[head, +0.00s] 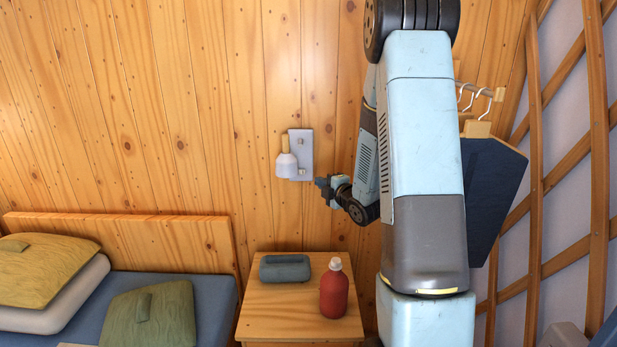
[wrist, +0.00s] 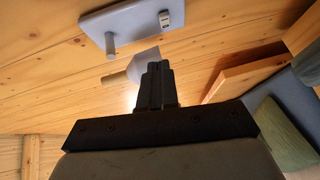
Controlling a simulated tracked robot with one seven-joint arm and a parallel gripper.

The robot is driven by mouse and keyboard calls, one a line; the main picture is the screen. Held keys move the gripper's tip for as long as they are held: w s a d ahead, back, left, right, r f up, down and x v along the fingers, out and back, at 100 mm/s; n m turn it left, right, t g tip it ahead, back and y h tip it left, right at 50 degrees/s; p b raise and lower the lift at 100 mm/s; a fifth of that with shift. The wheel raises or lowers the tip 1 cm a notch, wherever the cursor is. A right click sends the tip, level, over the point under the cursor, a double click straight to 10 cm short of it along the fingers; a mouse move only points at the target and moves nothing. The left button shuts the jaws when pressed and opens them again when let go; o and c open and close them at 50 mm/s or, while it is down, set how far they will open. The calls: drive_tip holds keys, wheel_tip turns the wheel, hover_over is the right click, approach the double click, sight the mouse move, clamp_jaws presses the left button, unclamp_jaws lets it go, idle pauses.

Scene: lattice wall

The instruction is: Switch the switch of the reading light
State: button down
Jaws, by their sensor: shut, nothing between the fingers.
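The reading light is on the wood wall: a pale shade with a wooden neck (head: 286,160) beside a grey wall plate (head: 305,150). In the wrist view the grey plate (wrist: 132,20) is at the top, with a round peg (wrist: 110,42) at its left and a small block (wrist: 164,18), which looks like the switch, at its right end. The pale shade (wrist: 144,65) is partly behind my fingers. My gripper (head: 320,183) is just right of and below the plate, apart from it. Its fingers (wrist: 155,68) are together and empty.
A nightstand (head: 270,310) below holds a grey-blue case (head: 285,268) and a red bottle (head: 334,290). A bed with pillows (head: 45,268) is at left. Hangers and a dark blue garment (head: 495,180) hang right of my arm, before the lattice (head: 560,170).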

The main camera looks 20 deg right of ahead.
drive_tip(key=shift+s+d+f+n+t+y, duration=0.15)
drive_tip(key=shift+f+n+y, duration=0.1)
drive_tip(key=shift+f, duration=0.15)
drive_tip(key=shift+s+f+n+t+y, duration=0.2)
drive_tip(key=shift+f+n, duration=0.1)
drive_tip(key=shift+f, duration=0.15)
drive_tip(key=shift+s+d+f+n+t+y, duration=0.15)
drive_tip(key=shift+f+n, duration=0.1)
drive_tip(key=shift+f, duration=0.15)
drive_tip(key=shift+a, duration=0.1)
